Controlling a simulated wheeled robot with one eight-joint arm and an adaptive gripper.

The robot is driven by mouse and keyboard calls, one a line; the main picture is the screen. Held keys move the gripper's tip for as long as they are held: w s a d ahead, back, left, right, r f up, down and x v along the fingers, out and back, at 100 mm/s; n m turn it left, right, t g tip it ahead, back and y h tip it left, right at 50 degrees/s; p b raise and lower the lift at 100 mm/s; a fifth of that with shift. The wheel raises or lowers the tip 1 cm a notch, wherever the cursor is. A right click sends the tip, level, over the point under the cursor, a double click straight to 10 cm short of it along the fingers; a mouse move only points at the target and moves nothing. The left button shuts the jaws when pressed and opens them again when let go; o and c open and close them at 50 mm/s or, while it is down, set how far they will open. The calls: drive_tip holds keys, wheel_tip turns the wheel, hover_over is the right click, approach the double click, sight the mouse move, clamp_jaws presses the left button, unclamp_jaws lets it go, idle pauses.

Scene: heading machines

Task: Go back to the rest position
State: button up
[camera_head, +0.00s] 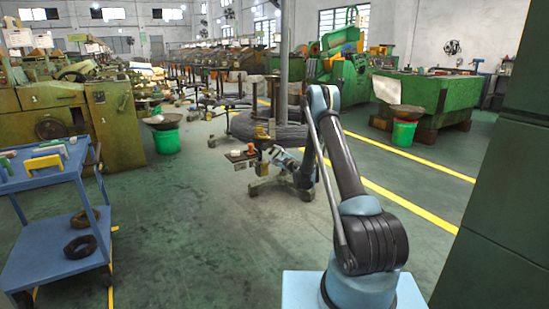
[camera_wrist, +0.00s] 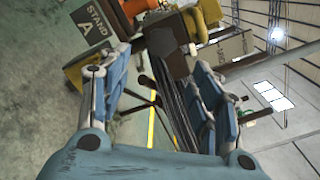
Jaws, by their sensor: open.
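My arm (camera_head: 347,165) rises from its pale blue base at the lower right in the head view and bends at a high elbow. My gripper shows small in the head view (camera_head: 286,159), in front of a small stand and partly hard to make out. In the wrist view my gripper (camera_wrist: 160,65) has its two blue fingers spread apart, and nothing is held between them. Beyond the fingers is a sign (camera_wrist: 92,22) reading "STAND A", with orange and yellow things beside it.
A blue cart (camera_head: 55,232) stands at the left with small parts on top and black rings below. A small stand (camera_head: 242,158) and a wire coil (camera_head: 268,131) are ahead. A green cabinet (camera_head: 505,190) is close on the right. The floor (camera_head: 195,235) at centre left is clear.

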drive_tip(key=s+d+r+n+g, duration=0.1)
drive_tip(key=s+r+n+g, duration=0.15)
drive_tip(key=s+r, duration=0.4)
drive_tip(key=s+d+r+n+g, duration=0.1)
drive_tip(key=s+r+n, duration=0.25)
drive_tip(key=r, duration=0.65)
drive_tip(key=s+d+r+n+g+h, duration=0.1)
drive_tip(key=s+d+r+n+g, duration=0.15)
drive_tip(key=s, duration=0.55)
drive_tip(key=s+d+r+n+g, duration=0.1)
drive_tip(key=s+r+n, duration=0.25)
drive_tip(key=s, duration=0.35)
drive_tip(key=s+d+n+g+h, duration=0.15)
drive_tip(key=s+d, duration=0.25)
drive_tip(key=s, duration=0.7)
drive_tip(key=s+d+n+g+h, duration=0.15)
drive_tip(key=s+d, duration=0.25)
drive_tip(key=s, duration=0.7)
drive_tip(key=s+d+f+n+g+h, duration=0.1)
drive_tip(key=s+d+f+h, duration=0.1)
drive_tip(key=s, duration=0.6)
drive_tip(key=s+d+f+n+g+h, duration=0.1)
drive_tip(key=s+d+f+h, duration=0.1)
drive_tip(key=s+d+f, duration=0.3)
drive_tip(key=s+d+f+n+h, duration=0.1)
drive_tip(key=s+d+f, duration=0.3)
drive_tip(key=s, duration=0.8)
drive_tip(key=shift+s+d+n+g+h, duration=0.4)
drive_tip(key=shift+d+h, duration=0.1)
drive_tip(key=shift+d, duration=0.4)
